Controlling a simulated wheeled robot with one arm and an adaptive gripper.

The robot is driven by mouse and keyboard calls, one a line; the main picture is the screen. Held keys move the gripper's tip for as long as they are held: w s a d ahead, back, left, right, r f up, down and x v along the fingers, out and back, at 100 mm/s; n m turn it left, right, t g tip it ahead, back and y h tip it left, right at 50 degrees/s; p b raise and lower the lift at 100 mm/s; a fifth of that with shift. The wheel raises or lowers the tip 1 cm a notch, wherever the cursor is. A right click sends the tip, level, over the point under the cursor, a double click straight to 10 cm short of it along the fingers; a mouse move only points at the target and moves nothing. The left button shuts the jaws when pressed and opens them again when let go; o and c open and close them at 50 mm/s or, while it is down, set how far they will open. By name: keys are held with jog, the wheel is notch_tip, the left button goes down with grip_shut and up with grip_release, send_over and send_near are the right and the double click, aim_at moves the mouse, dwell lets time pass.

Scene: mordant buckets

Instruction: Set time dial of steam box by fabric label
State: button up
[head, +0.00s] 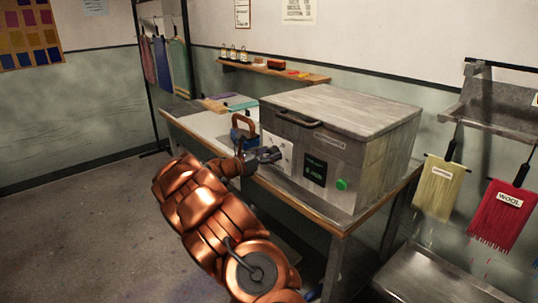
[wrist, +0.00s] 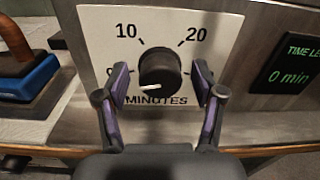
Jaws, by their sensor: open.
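The steam box (head: 340,110) is a grey metal box with a closed lid on the bench. Its black time dial (wrist: 160,70) sits on a white plate (wrist: 210,25) marked 10, 20 and MINUTES. The dial's white pointer line points left, towards a mark partly hidden by my left finger. My gripper (wrist: 161,82) is open, its purple-padded fingers on either side of the dial; whether they touch it I cannot tell. In the head view my gripper (head: 270,155) is at the box's front left. The green display (wrist: 291,65) reads 0 min.
A green button (head: 341,184) is right of the display. A blue iron-like object (wrist: 25,75) with a brown handle stands close left of the dial. Yellow fabric (head: 440,187) with an unreadable label and red fabric (head: 503,212) labelled WOOL hang at right.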

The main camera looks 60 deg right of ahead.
jog(key=c, duration=1.1)
jog(key=shift+c, duration=0.2)
